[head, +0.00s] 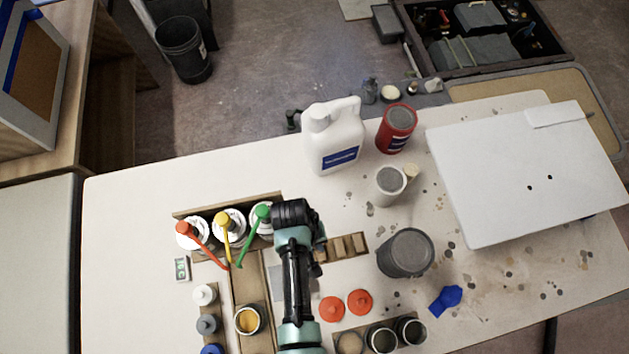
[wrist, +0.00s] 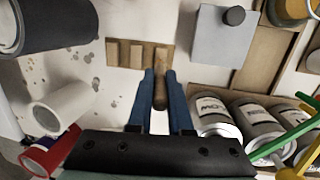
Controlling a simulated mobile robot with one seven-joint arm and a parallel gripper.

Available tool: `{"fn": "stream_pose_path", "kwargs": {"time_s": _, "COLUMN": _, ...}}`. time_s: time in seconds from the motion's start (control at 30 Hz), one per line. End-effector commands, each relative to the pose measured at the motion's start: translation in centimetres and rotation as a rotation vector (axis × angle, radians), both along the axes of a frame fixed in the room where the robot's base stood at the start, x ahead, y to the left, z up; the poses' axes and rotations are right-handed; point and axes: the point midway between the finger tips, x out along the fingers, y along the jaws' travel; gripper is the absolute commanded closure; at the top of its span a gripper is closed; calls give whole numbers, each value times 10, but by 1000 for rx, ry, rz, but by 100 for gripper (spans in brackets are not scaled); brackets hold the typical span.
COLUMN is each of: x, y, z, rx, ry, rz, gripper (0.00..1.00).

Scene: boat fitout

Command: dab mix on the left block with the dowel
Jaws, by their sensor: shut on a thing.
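My gripper (wrist: 160,78) is shut on a brown wooden dowel (wrist: 160,92), seen between its blue fingers in the wrist view. In the head view my arm hides the dowel and most of the gripper. The small blocks stand in a row on a brown strip (head: 345,247). In the wrist view the row is turned around, with two blocks (wrist: 112,52) (wrist: 136,54) clear on the left. The dowel's far end overlaps the row's right end there, which is the left end in the head view. I cannot tell whether it touches a block. No mix is clearly seen on the blocks.
Three bottles with red, yellow and green spouts (head: 227,222) stand left of my arm. A jar with orange contents (head: 248,320) is at the front. A grey pot (head: 405,253), white cup (head: 389,184) and white jug (head: 333,137) stand right and behind. Two orange lids (head: 345,304) lie nearby.

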Motion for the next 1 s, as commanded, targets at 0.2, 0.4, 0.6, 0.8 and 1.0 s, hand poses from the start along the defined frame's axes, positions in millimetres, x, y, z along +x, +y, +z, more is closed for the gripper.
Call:
{"fn": "stream_pose_path", "kwargs": {"time_s": 0.2, "x": 0, "y": 0, "z": -2, "rx": 0, "ry": 0, "rz": 0, "gripper": 100}}
{"fn": "stream_pose_path", "kwargs": {"time_s": 0.4, "x": 0, "y": 0, "z": -5, "rx": 0, "ry": 0, "rz": 0, "gripper": 100}}
{"fn": "stream_pose_path", "kwargs": {"time_s": 0.6, "x": 0, "y": 0, "z": -7, "rx": 0, "ry": -1, "rz": 0, "gripper": 100}}
{"fn": "stream_pose_path", "kwargs": {"time_s": 0.8, "x": 0, "y": 0, "z": -9, "rx": 0, "ry": -1, "rz": 0, "gripper": 100}}
{"fn": "stream_pose_path", "kwargs": {"time_s": 1.0, "x": 0, "y": 0, "z": -12, "rx": 0, "ry": -1, "rz": 0, "gripper": 100}}
